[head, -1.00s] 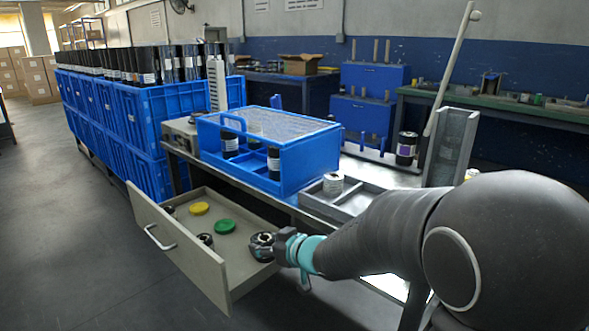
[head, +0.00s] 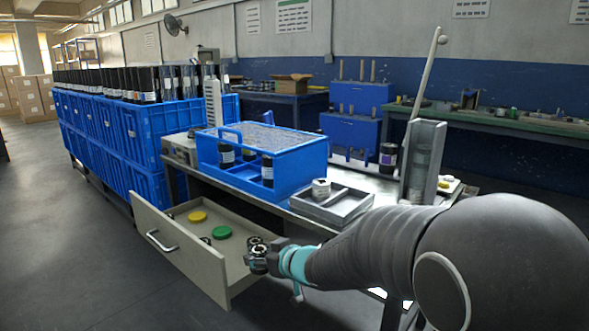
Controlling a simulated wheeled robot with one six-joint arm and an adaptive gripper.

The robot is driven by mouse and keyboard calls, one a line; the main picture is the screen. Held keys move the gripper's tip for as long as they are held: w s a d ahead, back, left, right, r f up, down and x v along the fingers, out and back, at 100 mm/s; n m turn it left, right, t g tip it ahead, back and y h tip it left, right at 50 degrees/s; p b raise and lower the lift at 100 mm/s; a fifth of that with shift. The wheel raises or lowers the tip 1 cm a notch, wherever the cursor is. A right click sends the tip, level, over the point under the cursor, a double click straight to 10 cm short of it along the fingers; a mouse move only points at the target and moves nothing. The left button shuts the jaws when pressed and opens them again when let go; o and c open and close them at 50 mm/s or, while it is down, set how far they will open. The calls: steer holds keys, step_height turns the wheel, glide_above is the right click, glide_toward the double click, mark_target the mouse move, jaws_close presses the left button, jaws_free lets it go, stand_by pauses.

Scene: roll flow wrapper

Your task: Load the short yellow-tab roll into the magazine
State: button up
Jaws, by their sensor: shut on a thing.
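My gripper (head: 268,257) is low over the right end of an open drawer, shut on a small dark roll (head: 257,263). The fingers hide part of this roll, and I cannot make out a yellow tab on it. Another dark roll end (head: 254,242) shows just behind it; I cannot tell whether they touch. A further small dark roll (head: 205,239) sits in the drawer, mostly hidden by the drawer's front. An upright grey metal channel (head: 423,150), possibly the magazine, stands on the right of the bench.
The drawer (head: 182,258) also holds a yellow disc (head: 197,217) and a green disc (head: 222,232). Above it, the bench carries a blue crate (head: 290,180) with dark rolls and a grey tray (head: 345,207) with a white roll (head: 321,188). Blue bins (head: 135,130) line the left.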

steer(key=w+d+f+m+t+h, duration=0.1)
steer(key=d+f+m+h, duration=0.3)
steer(key=d+f, duration=0.8)
steer(key=d+f+m+t+h, duration=0.2)
steer(key=d+f+m+h, duration=0.2)
steer(key=d+f, duration=0.8)
steer(key=shift+w+f+t+h, duration=0.3)
steer(key=shift+w+f+h, duration=0.15)
steer(key=shift+f, duration=0.3)
